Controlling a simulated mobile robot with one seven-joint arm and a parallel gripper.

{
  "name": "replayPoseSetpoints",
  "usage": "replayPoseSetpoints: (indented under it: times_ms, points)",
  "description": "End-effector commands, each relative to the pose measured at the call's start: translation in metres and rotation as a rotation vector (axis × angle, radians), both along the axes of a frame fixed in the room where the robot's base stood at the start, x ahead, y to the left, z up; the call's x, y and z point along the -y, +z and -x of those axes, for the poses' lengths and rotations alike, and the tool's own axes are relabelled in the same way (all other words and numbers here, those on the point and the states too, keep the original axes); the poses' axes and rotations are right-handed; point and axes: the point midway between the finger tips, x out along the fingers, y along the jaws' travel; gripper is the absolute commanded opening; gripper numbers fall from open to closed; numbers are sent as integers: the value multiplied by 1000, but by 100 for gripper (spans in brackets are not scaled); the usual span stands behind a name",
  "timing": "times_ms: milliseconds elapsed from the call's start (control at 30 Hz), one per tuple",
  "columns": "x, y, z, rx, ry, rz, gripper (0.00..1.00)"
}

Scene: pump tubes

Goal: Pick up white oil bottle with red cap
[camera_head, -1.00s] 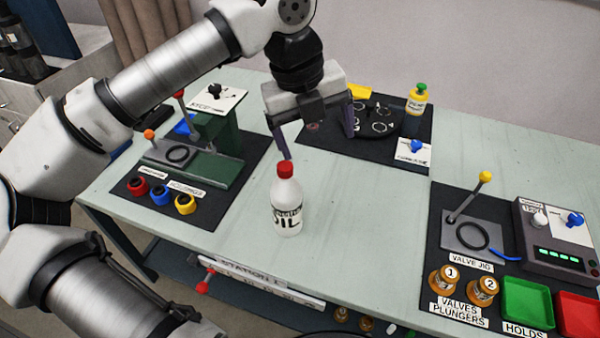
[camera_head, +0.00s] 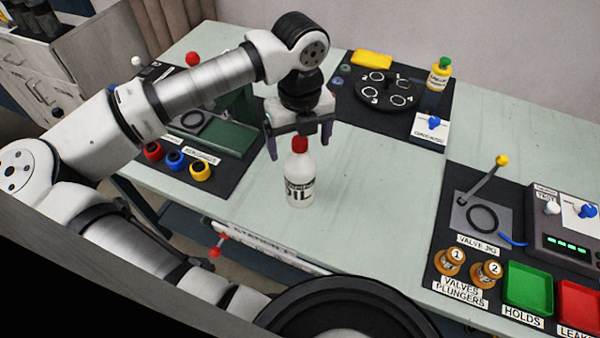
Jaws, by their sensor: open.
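The white oil bottle (camera_head: 299,182) stands upright on the pale green table, with its black label facing me. Its red cap (camera_head: 299,145) is on top. My gripper (camera_head: 299,150) points down over the bottle. Its two dark fingers are spread apart, one to the left and one to the right of the cap in the picture. It is open and holds nothing. I cannot tell from this view whether the fingertips are level with the cap in depth.
At the left stand a green jig (camera_head: 228,137) and red, blue and yellow (camera_head: 200,171) rings. Behind are a round black holder (camera_head: 388,90) and a yellow bottle (camera_head: 438,76). At the right are a valve jig (camera_head: 482,215) and a green tray (camera_head: 528,285). Table right of the bottle is clear.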

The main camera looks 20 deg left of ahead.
Motion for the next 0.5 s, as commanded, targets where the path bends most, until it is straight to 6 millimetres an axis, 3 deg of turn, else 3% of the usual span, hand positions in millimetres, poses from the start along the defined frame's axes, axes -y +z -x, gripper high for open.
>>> replayPoseSetpoints:
  times_ms: [300, 500]
  points:
    - [1, -39, 0, -2, -1, 3, 87]
    - [1, -42, 0, -1, -1, 1, 87]
